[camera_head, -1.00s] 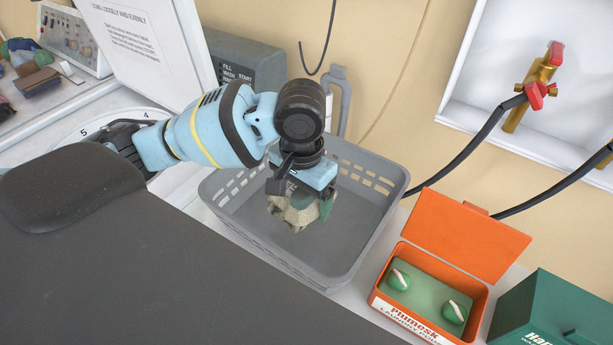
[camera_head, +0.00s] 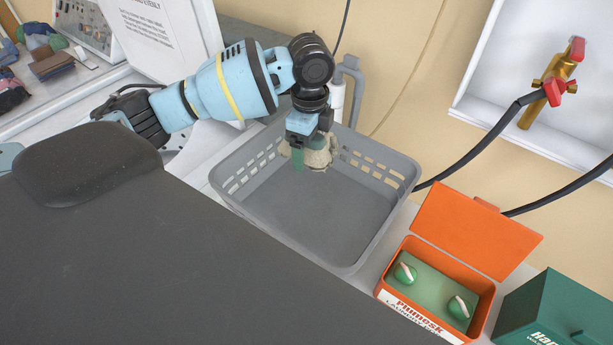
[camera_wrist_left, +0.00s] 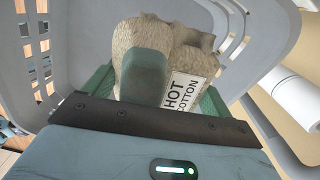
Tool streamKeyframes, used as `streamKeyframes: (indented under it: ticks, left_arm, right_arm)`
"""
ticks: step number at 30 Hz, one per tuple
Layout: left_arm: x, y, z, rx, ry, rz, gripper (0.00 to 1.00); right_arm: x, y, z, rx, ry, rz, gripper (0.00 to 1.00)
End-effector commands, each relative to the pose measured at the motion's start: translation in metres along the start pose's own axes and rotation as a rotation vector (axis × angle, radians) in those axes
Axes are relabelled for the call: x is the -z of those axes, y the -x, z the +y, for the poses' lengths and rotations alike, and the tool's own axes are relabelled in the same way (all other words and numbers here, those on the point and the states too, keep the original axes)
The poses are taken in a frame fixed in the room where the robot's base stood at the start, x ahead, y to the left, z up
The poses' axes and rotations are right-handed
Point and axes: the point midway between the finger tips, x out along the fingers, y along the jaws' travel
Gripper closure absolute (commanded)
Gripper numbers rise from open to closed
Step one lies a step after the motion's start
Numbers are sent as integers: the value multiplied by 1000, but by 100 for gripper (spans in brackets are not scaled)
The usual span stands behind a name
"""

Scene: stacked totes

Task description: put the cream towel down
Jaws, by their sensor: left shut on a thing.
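The cream towel (camera_head: 320,152) is a bunched, fuzzy bundle at the back of the grey basket (camera_head: 388,222). My left gripper (camera_head: 306,154) is shut on it and hides part of it. In the left wrist view the towel (camera_wrist_left: 190,58) sits between the green fingers of my gripper (camera_wrist_left: 150,80), with a white label reading HOT COTTON. The basket's slotted wall (camera_wrist_left: 75,30) is around it there. I cannot tell whether the towel touches the basket floor. My right gripper is not in view.
The front and middle of the basket floor are clear. An open orange box (camera_head: 480,290) with two green-and-white items stands to its right, beside a green box (camera_head: 550,315). A grey upright handle (camera_head: 350,80) rises behind the basket. Black hoses (camera_head: 470,146) hang at the right.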

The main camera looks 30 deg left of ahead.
Motion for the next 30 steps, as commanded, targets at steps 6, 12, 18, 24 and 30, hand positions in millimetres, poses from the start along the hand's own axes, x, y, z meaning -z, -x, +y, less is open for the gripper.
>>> streamKeyframes:
  ticks: [6, 12, 18, 24, 30]
  left_arm:
    - [-9, 2, -12, 4, -173, 2, 45]
    - [-11, 2, -16, 5, -227, 3, 45]
    - [-12, 2, -16, 5, -229, 3, 45]
    - [-12, -6, -15, 2, -227, 2, 45]
    - [-12, -40, -15, -1, -227, 1, 45]
  right_arm:
    - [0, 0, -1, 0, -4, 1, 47]
    - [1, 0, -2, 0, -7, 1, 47]
    - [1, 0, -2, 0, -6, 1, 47]
    - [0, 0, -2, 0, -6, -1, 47]
    - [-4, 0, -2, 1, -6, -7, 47]
